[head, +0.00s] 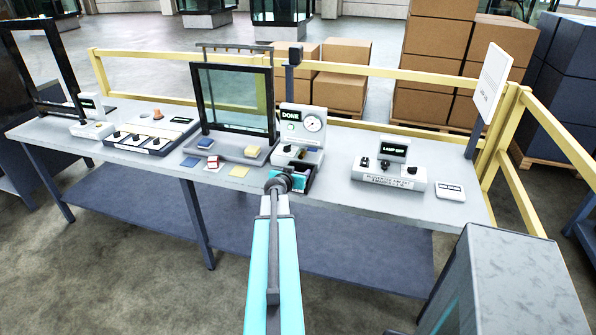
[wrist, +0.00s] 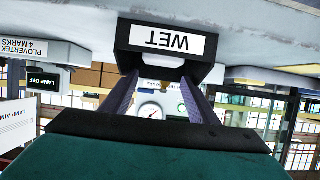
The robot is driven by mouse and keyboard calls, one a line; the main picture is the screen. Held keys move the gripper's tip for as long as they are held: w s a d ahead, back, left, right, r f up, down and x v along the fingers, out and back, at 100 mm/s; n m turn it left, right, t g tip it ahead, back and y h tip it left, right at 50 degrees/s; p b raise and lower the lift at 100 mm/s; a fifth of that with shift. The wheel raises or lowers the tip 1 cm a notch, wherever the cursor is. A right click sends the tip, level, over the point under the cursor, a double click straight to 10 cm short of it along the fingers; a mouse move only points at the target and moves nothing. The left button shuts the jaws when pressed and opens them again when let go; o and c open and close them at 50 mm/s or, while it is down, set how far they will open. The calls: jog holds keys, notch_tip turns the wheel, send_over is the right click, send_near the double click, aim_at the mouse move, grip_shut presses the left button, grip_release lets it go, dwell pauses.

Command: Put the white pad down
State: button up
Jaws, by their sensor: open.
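My gripper (head: 284,184) is at the front middle of the bench, in front of the gauge unit. In the wrist view, which is upside down, its two fingers stand apart (wrist: 160,92) with no pad clearly between them. A dark box labelled WET (wrist: 165,40) is just beyond the fingertips; I cannot tell whether they touch it. In the head view a dark open box (head: 301,178) beside the gripper is partly hidden by my arm. A small red-and-white piece (head: 212,164) lies on the bench to the left.
Yellow pads (head: 239,171) and blue pads (head: 190,161) lie near a framed glass screen (head: 236,98). The gauge unit (head: 303,125) reads DONE. A lamp unit (head: 389,174) stands right. Bare bench (head: 340,195) lies between. A grey cabinet (head: 520,285) stands at front right.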

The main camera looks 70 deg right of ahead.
jog(key=shift+a+r, duration=0.15)
jog(key=shift+a, duration=0.2)
jog(key=shift+s+a+r+b, duration=0.1)
jog(key=shift+a+b, duration=0.2)
jog(key=shift+b, duration=0.1)
jog(key=v, duration=0.8)
jog(key=shift+r, duration=0.25)
jog(key=p+v, duration=0.1)
jog(key=p, duration=0.4)
jog(key=shift+a+r, duration=0.1)
jog(key=shift+a, duration=0.15)
jog(key=shift+a+p, duration=0.35)
jog(key=shift+p, duration=0.9)
